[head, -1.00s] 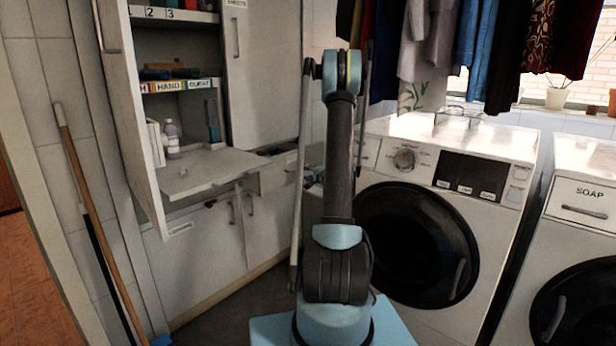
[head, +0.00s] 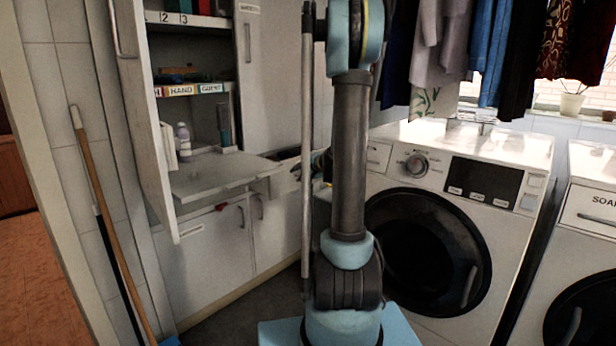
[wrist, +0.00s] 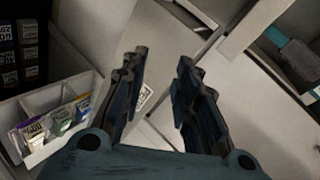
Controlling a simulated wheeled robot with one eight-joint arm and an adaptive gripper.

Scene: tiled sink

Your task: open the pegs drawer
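No label reading "pegs" is legible, so I cannot tell which drawer is the pegs drawer. In the head view a pulled-out drawer (head: 284,156) shows between the cabinet and the washing machine, partly hidden by my arm. In the wrist view an open divided drawer or tray (wrist: 48,99) holds several small packets (wrist: 58,124) at the left. My gripper (wrist: 160,64) is open and empty, its two dark fingers apart above pale panels. A small printed label (wrist: 143,99) shows beside the left finger. My gripper is mostly hidden behind my arm in the head view.
A fold-down shelf (head: 212,175) juts from the open cabinet, with a bottle (head: 183,141) inside. The washing machine (head: 450,165) stands right of my arm. A broom (head: 98,190) leans at the left. Clothes (head: 445,45) hang above the washer.

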